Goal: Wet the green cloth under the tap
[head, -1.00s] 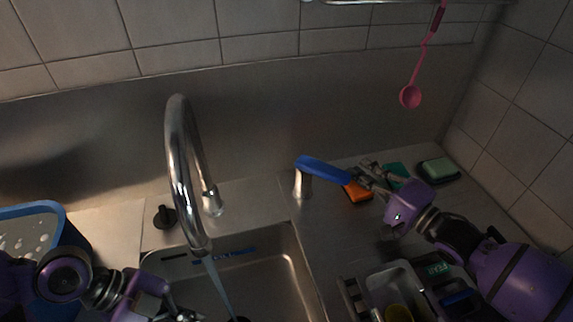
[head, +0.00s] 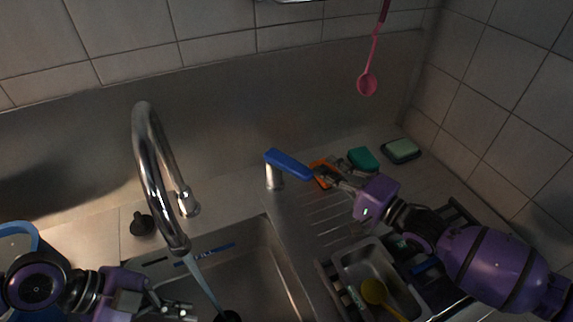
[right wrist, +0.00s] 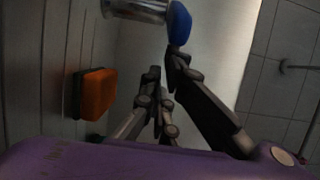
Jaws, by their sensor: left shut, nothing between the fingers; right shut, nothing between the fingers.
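The chrome tap (head: 150,175) arches over the steel sink, and a stream of water (head: 205,285) runs from it. Its blue lever (head: 288,163) points right; the tip also shows in the right wrist view (right wrist: 180,22). A teal-green item (head: 362,158), perhaps the folded cloth, lies on the counter behind my right gripper. My right gripper (head: 328,175) is shut and empty, beside the lever's end and close to an orange sponge (head: 319,168). That sponge shows left of the fingers in the right wrist view (right wrist: 95,93). My left gripper (head: 180,309) is shut and empty, low over the sink.
A green sponge in a dark dish (head: 401,150) sits at the back right. A steel container (head: 350,262) with a yellow utensil stands right of the sink. A blue-rimmed container (head: 22,228) is at the left. A black stopper (head: 142,224) stands behind the sink, and a pink ladle (head: 367,83) hangs above.

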